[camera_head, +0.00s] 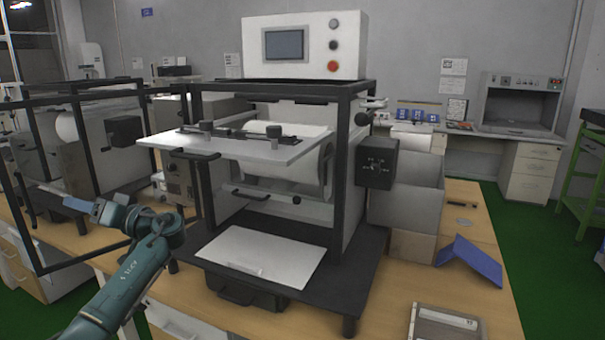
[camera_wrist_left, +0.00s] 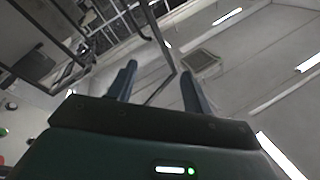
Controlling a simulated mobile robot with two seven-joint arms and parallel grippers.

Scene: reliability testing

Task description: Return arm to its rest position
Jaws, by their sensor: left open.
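My left arm (camera_head: 125,283) comes in from the lower left in the head view, with its wrist bent back to the left. My left gripper (camera_head: 70,204) points left, in front of a black frame beside the bench machine. In the left wrist view its two fingers (camera_wrist_left: 156,85) stand apart with nothing between them, and the ceiling shows beyond them. My right gripper is not in view.
A testing machine (camera_head: 277,158) with a black frame stands on the wooden bench (camera_head: 397,309), right of my arm. A blue angled piece (camera_head: 472,261) and a grey box (camera_head: 414,193) are at its right. Another framed machine (camera_head: 103,145) stands behind my gripper.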

